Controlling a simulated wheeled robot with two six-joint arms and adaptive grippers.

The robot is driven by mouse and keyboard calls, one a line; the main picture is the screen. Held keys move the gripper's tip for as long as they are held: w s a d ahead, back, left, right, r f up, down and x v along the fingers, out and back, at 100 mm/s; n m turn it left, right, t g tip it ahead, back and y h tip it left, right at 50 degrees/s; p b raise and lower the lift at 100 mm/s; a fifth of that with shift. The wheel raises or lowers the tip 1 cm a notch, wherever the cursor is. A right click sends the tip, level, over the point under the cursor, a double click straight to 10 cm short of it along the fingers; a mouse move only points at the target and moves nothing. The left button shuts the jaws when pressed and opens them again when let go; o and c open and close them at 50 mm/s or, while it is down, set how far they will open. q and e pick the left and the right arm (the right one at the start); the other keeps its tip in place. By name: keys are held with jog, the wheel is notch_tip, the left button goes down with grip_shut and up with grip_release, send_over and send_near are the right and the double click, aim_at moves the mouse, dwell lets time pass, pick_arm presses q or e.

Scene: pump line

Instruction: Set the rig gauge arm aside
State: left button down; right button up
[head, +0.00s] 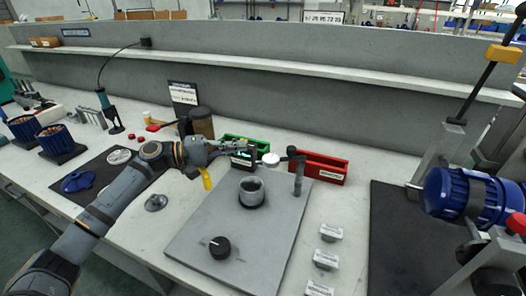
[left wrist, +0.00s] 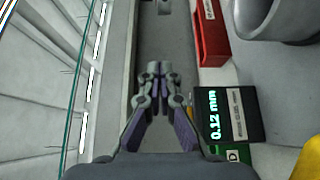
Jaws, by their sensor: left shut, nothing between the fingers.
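The rig gauge arm (head: 291,152) has a dark knob and reaches left from a post (head: 298,178) at the back right of the grey rig plate (head: 200,240). A white disc (head: 270,159) shows at its left end, behind the rig's round cup (head: 251,191). My left gripper (head: 248,147) is beyond the back edge of the plate, beside the dark readout box (head: 240,158). In the left wrist view its fingers (left wrist: 153,68) are shut and empty, and the readout (left wrist: 235,114) shows 0.12 mm. I see no contact with the gauge arm. My right gripper is not in view.
A red bin (head: 318,167) stands behind the post and a green bin (head: 230,139) behind the readout. A brown cylinder (head: 201,122) stands near my left wrist. A blue motor (head: 465,196) is at right. Small labelled blocks (head: 326,260) line the bench right of the plate.

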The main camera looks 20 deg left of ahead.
pick_arm(q)
jog(key=d+p, duration=0.2)
jog(key=d, duration=0.5)
jog(key=shift+w+d, duration=0.2)
jog(key=shift+d, duration=0.2)
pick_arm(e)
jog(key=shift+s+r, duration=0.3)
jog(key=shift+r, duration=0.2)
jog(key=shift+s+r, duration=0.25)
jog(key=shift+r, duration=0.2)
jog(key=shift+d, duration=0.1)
